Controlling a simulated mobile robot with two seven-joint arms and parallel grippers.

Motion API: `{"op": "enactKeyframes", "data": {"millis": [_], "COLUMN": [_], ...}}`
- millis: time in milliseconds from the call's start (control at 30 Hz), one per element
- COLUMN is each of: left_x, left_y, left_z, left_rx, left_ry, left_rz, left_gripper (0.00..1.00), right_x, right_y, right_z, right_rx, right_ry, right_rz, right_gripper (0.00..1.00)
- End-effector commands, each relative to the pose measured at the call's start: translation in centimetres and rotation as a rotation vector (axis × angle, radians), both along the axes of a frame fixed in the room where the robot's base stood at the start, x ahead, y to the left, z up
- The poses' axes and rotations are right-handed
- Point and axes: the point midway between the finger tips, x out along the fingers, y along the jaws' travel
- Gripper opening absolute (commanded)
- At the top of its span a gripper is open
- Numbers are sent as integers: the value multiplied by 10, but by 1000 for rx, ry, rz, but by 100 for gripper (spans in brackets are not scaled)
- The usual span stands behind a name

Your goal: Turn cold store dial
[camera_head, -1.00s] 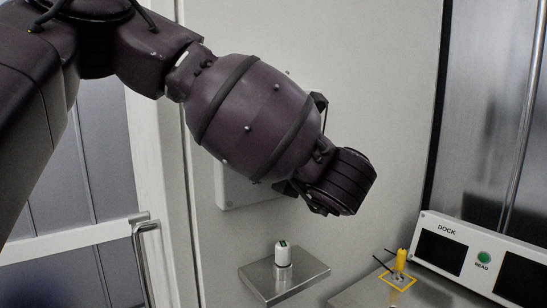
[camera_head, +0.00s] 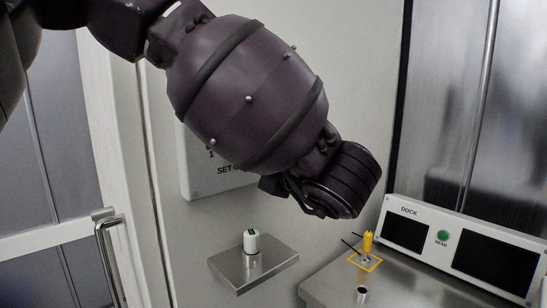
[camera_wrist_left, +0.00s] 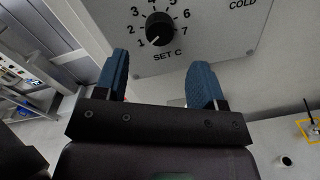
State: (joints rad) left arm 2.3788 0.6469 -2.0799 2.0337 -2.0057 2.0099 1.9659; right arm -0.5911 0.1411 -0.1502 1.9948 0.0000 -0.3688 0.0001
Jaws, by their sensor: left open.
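The cold store dial (camera_wrist_left: 158,28) is a black round knob on a white panel, with numbers around it and "SET C" below. Its white mark points to the lower left, near the 1. In the head view the panel (camera_head: 197,170) is partly hidden behind my left arm, and the dial itself is hidden. My left gripper (camera_wrist_left: 160,82) has two blue fingers, open and empty. In the left wrist view the dial appears above and between the fingertips, apart from them. The gripper's fingers are hidden in the head view. My right gripper is not in view.
A small metal shelf (camera_head: 228,270) below the panel holds a white capped object (camera_head: 251,242). To the right, a metal counter (camera_head: 325,285) bears a yellow object (camera_head: 367,243) in a yellow-outlined square and a "DOCK" unit (camera_head: 443,213). A door handle (camera_head: 107,250) is at left.

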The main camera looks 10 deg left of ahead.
Motion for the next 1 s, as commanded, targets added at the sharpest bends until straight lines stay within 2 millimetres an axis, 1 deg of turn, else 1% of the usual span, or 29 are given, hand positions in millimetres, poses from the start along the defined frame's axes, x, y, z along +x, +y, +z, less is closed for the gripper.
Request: {"op": "enactKeyframes", "data": {"millis": [33,100,300,500,767,867,967,1000], "left_x": [-6,-13,-28,-32,-32,-32,-33,-35], "left_y": [-8,-17,-33,-37,-37,-40,-46,-50], "left_z": [0,0,0,0,-1,-15,-49,-67], "left_rx": [3,3,1,-1,-1,-11,-39,-56], "left_ry": [0,0,0,1,7,62,199,275], "left_rz": [-4,-4,-1,0,0,-6,-26,-38], "left_gripper": [64,64,64,64,64,64,64,64], "right_x": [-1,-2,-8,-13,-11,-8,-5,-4], "right_y": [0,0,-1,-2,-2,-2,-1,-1], "right_z": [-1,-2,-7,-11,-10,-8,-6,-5], "right_rx": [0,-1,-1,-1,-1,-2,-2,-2], "right_ry": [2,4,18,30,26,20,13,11], "right_rz": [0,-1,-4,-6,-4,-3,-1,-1], "right_gripper": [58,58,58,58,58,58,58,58]}}
